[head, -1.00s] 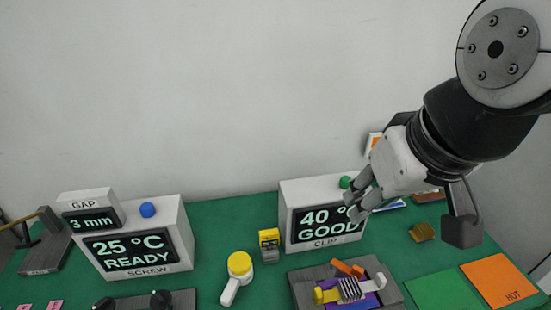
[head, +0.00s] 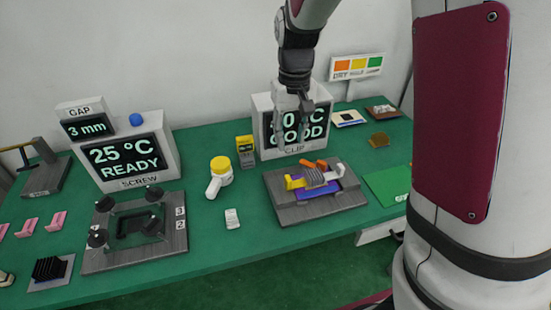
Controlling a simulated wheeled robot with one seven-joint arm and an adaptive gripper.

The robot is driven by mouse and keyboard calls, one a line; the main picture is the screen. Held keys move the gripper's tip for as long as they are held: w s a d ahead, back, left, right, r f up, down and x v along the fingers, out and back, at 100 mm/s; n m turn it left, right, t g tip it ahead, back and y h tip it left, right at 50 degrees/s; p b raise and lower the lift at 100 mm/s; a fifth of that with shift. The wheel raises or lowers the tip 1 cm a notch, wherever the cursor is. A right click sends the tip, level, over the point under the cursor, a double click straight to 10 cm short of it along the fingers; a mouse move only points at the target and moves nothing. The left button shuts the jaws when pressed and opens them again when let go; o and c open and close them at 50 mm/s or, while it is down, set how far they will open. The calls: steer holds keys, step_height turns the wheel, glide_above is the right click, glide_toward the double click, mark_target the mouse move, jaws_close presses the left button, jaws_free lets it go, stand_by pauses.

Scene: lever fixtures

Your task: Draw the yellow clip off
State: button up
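The yellow clip (head: 294,183) sits at the left end of a grey finned block (head: 315,179) on the dark grey fixture (head: 290,212). A purple plate (head: 304,195) lies under the block, and orange lever pieces (head: 314,164) stand behind it. My gripper (head: 293,154) points down above the back of the fixture, in front of the CLIP display. Its fingers look apart with nothing between them. It appears clear of the yellow clip, though the exact height is hard to tell.
The CLIP display (head: 322,105) stands behind the fixture, partly hidden by my gripper. The SCREW fixture (head: 145,255) is farther left. A green pad (head: 388,184) lies to the right.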

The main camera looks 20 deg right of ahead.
mark_target(288, 178)
step_height(288, 178, down, 15)
stand_by(0.6)
jaws_close()
